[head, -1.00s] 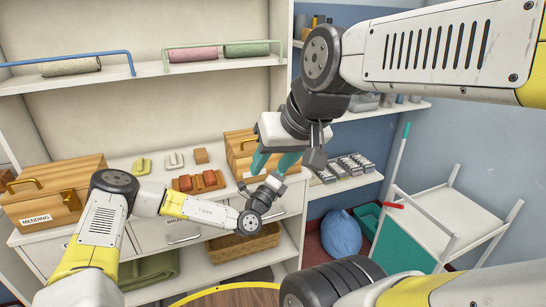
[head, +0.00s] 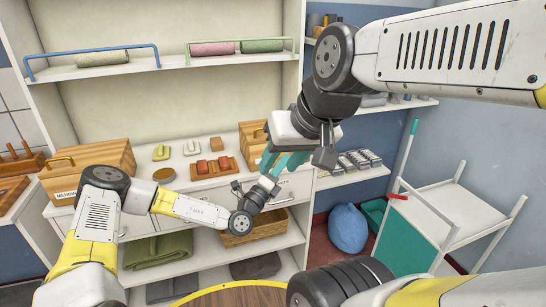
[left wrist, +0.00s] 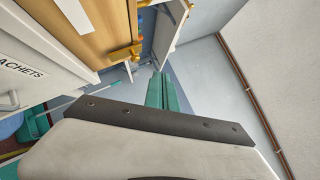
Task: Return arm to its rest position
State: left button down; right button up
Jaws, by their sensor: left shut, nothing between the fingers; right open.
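My left arm (head: 192,209), white and yellow, comes in from the left, bent at the elbow, in front of the drawers. Its hand shows small beside the right gripper, and its fingertips are hard to make out there. In the left wrist view my left gripper (left wrist: 160,92) has its teal fingers together with nothing between them. My right arm (head: 450,50) reaches in from the upper right, large and close. My right gripper (head: 274,168) hangs down with its teal fingers apart and empty, overlapping the left hand in the picture. I cannot tell whether they touch.
Behind the arms stands a cabinet with drawers, wooden boxes (head: 110,165), red blocks on a tray (head: 226,175) and a wicker basket (head: 258,228). A white cart (head: 455,215) and a blue sack (head: 348,229) are at right. A round wooden top (head: 240,297) is at the bottom.

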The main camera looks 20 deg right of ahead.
pick_arm(q)
jog(key=s+r+m+g+h, duration=0.4)
jog(key=s+r+m+g, duration=0.55)
jog(key=m, duration=0.65)
jog(key=s+a+m+g+y, duration=0.5)
jog(key=s+m+g+y, duration=0.1)
jog(key=s+m+g, duration=0.4)
jog(key=s+a+r+m+t+y, duration=0.2)
jog(key=a+r+m+t+y, duration=0.1)
jog(key=a, duration=0.8)
jog(key=s+a+r+m+t+y, duration=0.3)
jog(key=a+m+t+y, duration=0.2)
jog(key=a, duration=0.6)
jog(key=s+a+r+m+t+y, duration=0.3)
jog(key=a+m+t+y, duration=0.1)
jog(key=a, duration=0.6)
jog(key=shift+a+m+y, duration=0.3)
jog(key=shift+a+y, duration=0.1)
jog(key=shift+y, duration=0.3)
